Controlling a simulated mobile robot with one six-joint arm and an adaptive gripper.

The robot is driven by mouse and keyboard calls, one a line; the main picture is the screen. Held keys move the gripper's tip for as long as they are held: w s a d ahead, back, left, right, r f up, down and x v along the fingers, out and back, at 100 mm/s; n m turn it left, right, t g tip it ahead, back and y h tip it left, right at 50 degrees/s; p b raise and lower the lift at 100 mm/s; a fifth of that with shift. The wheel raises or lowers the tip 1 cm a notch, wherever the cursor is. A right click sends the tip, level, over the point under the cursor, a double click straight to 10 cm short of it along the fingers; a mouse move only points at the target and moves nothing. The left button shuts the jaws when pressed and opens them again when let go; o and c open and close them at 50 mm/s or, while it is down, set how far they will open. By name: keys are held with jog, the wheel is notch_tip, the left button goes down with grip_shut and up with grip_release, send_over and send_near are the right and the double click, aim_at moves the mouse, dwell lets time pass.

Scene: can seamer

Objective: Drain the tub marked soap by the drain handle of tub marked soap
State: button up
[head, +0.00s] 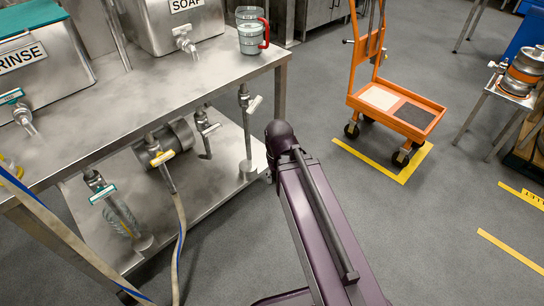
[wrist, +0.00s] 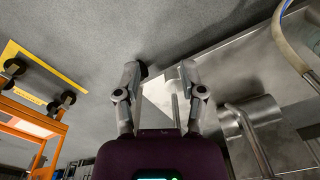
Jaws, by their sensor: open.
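The metal tub marked SOAP (head: 172,28) stands at the back of the steel table in the head view, with a white-handled tap (head: 185,38) on its front. Below the tabletop hang several drain valves. Two have pale handles, one at the right (head: 254,104) and one left of it (head: 210,129); I cannot tell for certain which belongs to the soap tub. My gripper (wrist: 159,78) is open and empty in the wrist view, its fingers apart beside the table's underside. In the head view my purple arm reaches the table's right end; the gripper itself is hidden there.
The RINSE tub (head: 45,62) stands left on the table. A yellow handle (head: 162,158) and a teal handle (head: 103,194) hang below. A measuring jug (head: 252,38) stands near the table's corner. An orange cart (head: 415,118) is at the right; floor between is clear.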

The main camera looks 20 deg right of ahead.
jog(key=w, duration=0.1)
jog(key=m+t+y+b, duration=0.2)
jog(key=t+y+b, duration=0.1)
jog(key=t+y, duration=0.8)
send_near(257, 105)
jog(key=s+d, duration=0.1)
jog(key=d, duration=0.2)
jog(key=shift+s+a+r+g+y, duration=0.1)
jog(key=shift+a+r+g+y, duration=0.2)
jog(key=shift+g, duration=0.1)
jog(key=shift+f, duration=0.1)
jog(key=shift+b+x, duration=1.6)
jog(key=shift+x, duration=5.25)
grip_shut()
